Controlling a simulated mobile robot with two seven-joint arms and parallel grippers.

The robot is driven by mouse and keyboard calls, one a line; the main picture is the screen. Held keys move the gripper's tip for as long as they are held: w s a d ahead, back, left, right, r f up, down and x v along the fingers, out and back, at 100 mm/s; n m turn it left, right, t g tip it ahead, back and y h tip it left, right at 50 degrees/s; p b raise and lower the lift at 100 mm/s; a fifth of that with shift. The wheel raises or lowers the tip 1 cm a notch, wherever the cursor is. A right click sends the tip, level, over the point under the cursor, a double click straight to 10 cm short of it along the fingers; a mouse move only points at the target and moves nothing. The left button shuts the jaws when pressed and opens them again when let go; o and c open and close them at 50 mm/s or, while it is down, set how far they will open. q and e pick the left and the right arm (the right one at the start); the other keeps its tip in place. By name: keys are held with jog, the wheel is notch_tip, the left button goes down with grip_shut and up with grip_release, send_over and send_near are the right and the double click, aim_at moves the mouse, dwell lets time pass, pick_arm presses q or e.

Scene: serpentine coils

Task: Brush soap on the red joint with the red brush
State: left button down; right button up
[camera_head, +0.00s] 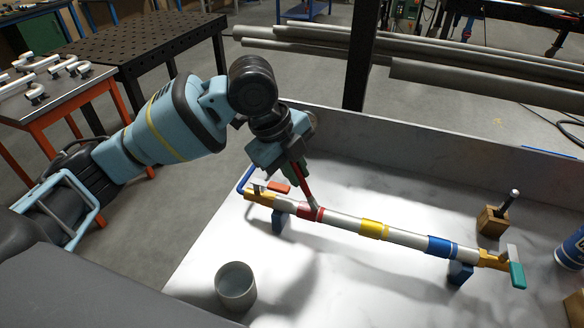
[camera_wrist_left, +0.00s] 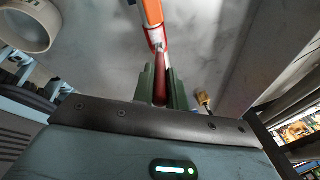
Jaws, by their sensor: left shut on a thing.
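A long pipe (camera_head: 340,222) lies across the light worktop on blue supports, with red, yellow and blue bands. The red joint (camera_head: 308,212) is near its left end. My left gripper (camera_head: 284,160) is above it, shut on the red brush (camera_head: 303,180), which points down at the joint. The brush tip appears at or very near the joint; contact is not certain. In the left wrist view, the red brush (camera_wrist_left: 160,68) is between the green fingers, its tip over the red joint (camera_wrist_left: 154,37). My right gripper is not in view.
A grey open cup (camera_head: 235,287) stands at the front left. A wooden block (camera_head: 492,222) with a dark-handled tool and a blue can (camera_head: 572,248) are at the right. A low wall (camera_head: 420,147) edges the worktop behind the pipe. The front middle is clear.

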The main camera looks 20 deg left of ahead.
pick_arm(q)
jog(key=shift+d, duration=0.35)
jog(key=shift+a, duration=0.15)
jog(key=shift+a, duration=0.55)
jog(key=shift+a, duration=0.75)
jog(key=shift+a, duration=0.6)
